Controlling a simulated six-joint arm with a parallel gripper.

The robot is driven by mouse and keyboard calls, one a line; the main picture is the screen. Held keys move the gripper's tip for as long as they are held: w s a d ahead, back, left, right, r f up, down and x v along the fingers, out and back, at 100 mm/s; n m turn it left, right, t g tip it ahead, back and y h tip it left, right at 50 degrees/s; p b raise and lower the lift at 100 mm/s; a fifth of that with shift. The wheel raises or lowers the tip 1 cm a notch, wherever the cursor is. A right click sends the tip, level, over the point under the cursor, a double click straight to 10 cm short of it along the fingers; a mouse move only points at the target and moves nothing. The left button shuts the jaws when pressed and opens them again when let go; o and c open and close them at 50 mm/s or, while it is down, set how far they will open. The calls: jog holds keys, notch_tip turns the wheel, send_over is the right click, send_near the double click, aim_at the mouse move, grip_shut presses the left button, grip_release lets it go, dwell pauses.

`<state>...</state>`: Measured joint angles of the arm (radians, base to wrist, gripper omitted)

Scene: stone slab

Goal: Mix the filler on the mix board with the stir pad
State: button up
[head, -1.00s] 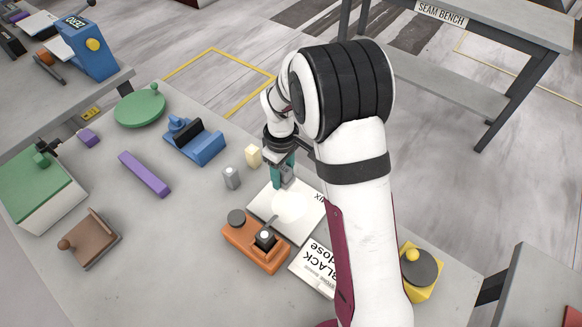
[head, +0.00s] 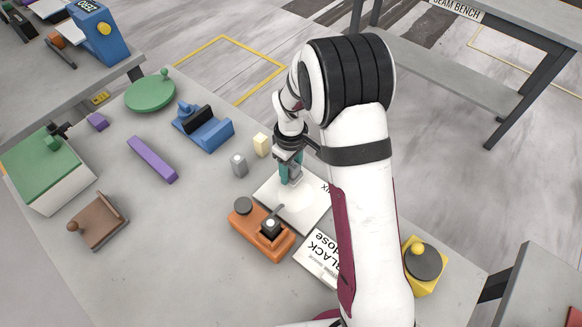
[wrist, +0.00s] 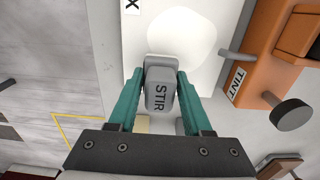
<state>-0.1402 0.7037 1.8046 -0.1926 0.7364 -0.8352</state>
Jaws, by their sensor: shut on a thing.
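My gripper (head: 289,168) is shut on the grey stir pad (wrist: 160,90), which is marked STIR, with one teal finger on each side of it. I cannot tell whether the pad presses on the board. In the head view my arm hides part of the board's right side.
An orange TINT unit (head: 262,236) with a dark knob and a lever reaching over the board stands beside it. A white BLACK card (head: 318,256) lies nearby. A grey block (head: 239,166) and a cream block (head: 262,145) stand left of my gripper.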

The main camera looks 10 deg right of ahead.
jog(key=shift+f, duration=0.8)
